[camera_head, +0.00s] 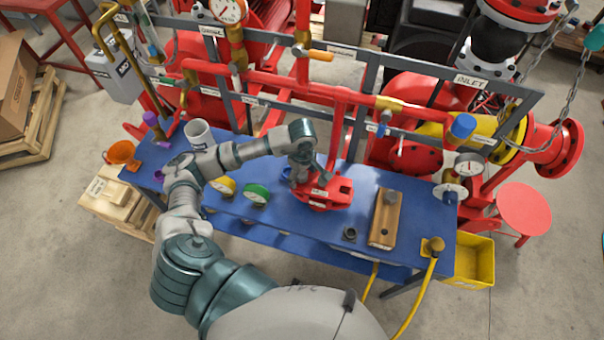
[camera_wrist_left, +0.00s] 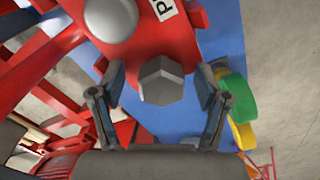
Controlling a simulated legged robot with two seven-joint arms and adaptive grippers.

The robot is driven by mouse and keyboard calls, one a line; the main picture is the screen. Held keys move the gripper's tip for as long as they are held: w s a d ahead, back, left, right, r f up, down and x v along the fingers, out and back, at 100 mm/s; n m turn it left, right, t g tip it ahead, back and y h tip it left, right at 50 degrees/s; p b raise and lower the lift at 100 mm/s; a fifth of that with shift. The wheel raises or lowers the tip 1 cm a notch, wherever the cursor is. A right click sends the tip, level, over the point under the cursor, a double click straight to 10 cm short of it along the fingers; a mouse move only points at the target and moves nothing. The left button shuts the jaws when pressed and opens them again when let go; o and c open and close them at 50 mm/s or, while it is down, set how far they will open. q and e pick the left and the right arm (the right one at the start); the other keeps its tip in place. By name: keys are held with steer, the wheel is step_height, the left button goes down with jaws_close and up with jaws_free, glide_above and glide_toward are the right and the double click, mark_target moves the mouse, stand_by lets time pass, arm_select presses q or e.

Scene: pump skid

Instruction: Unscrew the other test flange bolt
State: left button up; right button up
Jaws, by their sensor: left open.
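The red test flange (camera_head: 335,192) stands on the blue bench, right of its middle; it also fills the top of the left wrist view (camera_wrist_left: 150,42). A grey hex bolt head (camera_wrist_left: 160,82) shows on the flange in the left wrist view. My left gripper (camera_head: 303,172) is over the flange in the head view, pointing down. In the wrist view its two open fingers (camera_wrist_left: 160,86) are on either side of the bolt head, with a gap on each side. In the head view the arm and gripper hide this bolt. My right gripper is out of view.
A wooden block (camera_head: 384,222) with a hole and a grey bolt-like piece lies right of the flange. Red pipes (camera_head: 290,82) and a grey frame rise behind. A yellow bin (camera_head: 474,262) stands at right.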

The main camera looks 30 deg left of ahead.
arm_select(q)
steer(key=shift+a, duration=0.2)
steer(key=c, duration=1.3)
steer(key=o, duration=0.3)
steer(key=shift+a, duration=0.1)
steer(key=shift+c, duration=1.3)
steer(key=n, duration=1)
steer(key=shift+n+p, duration=0.3)
steer(key=shift+n, duration=0.1)
steer(key=n, duration=0.4)
steer(key=o, duration=1.2)
steer(key=shift+f, duration=0.1)
steer(key=shift+o, duration=0.2)
